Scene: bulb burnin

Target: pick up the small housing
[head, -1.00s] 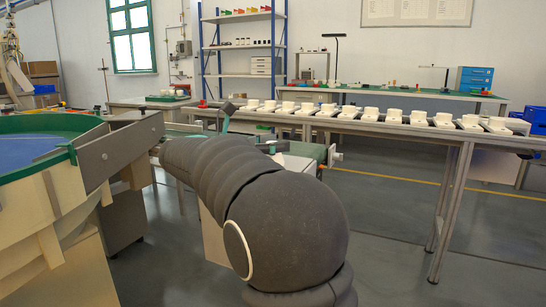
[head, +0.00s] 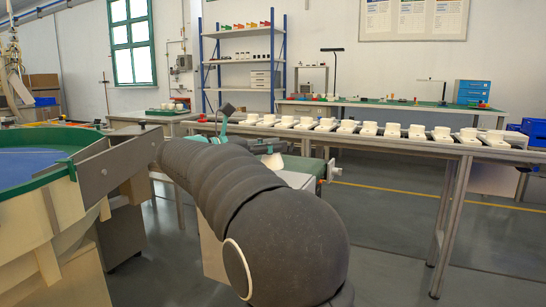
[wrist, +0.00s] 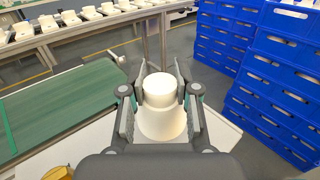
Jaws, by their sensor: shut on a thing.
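The small housing (wrist: 162,113) is a white, stepped round piece, narrower at the top and flared at the bottom. In the wrist view it stands upright between the two fingers of my gripper (wrist: 160,92), which is shut on it. In the head view the housing (head: 273,161) shows as a small white shape at the end of my arm. My gripper (head: 265,147) is partly hidden there behind my dark arm. Whether the housing's base touches the white surface (wrist: 95,145) below is hard to tell.
A green conveyor belt (wrist: 65,105) lies left of the gripper. Stacked blue crates (wrist: 270,85) stand to the right. A long bench (head: 380,139) carries a row of several white parts. A round feeder with a blue bowl (head: 30,170) is at left. A yellow thing (wrist: 58,173) shows at lower left.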

